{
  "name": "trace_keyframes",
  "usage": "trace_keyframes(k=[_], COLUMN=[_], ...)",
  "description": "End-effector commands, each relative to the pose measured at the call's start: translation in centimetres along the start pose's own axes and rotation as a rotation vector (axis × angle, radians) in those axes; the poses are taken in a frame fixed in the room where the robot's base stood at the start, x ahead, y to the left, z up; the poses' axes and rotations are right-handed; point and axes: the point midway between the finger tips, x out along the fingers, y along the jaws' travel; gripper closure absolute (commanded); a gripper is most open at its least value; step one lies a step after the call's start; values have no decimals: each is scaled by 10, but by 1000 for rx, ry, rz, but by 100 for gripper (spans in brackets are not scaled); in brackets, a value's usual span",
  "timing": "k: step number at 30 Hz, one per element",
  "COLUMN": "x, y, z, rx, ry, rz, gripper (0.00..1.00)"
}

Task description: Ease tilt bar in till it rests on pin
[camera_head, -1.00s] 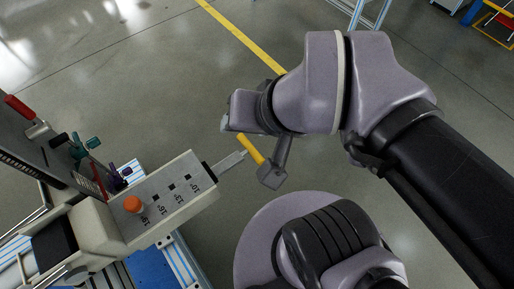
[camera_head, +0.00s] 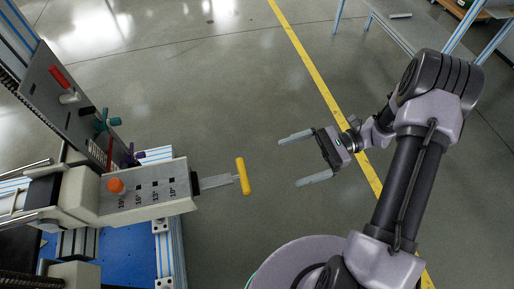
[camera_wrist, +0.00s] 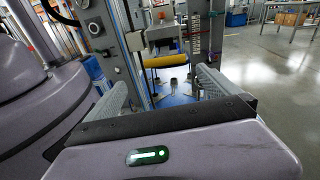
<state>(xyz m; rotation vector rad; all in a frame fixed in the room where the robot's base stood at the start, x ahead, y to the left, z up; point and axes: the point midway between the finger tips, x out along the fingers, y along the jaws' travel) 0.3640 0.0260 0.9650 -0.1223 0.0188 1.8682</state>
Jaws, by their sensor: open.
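The tilt bar is a flat metal bar (camera_head: 216,182) with a yellow cross handle (camera_head: 243,176). It sticks out of the right end of a light grey box (camera_head: 146,197) marked with several angle labels and square holes. An orange knob (camera_head: 116,185), likely the pin's head, sits at the hole labelled 19°. The bar's inner end is hidden in the box. My gripper (camera_head: 290,162) is open and empty, to the right of the yellow handle and clear of it, fingers pointing towards it. In the wrist view the yellow handle (camera_wrist: 165,61) shows beyond and between the open fingers.
An upright grey panel (camera_head: 72,105) with red, teal and purple handles stands left of the box. A blue base with aluminium profiles (camera_head: 171,250) lies below it. Open floor (camera_head: 215,110) surrounds the handle. A metal-framed table (camera_head: 400,17) stands at the back right.

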Motion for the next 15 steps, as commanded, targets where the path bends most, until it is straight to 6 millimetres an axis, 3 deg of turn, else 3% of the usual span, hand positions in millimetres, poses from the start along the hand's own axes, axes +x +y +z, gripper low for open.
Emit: trace_keyframes(k=[3,7,15], x=[-2,11,83], y=[-2,-4,-7], z=[-18,-20,-14], rx=[45,53,54], ry=[-85,-102,-100], rz=[-57,-66,-61], gripper=[0,0,0])
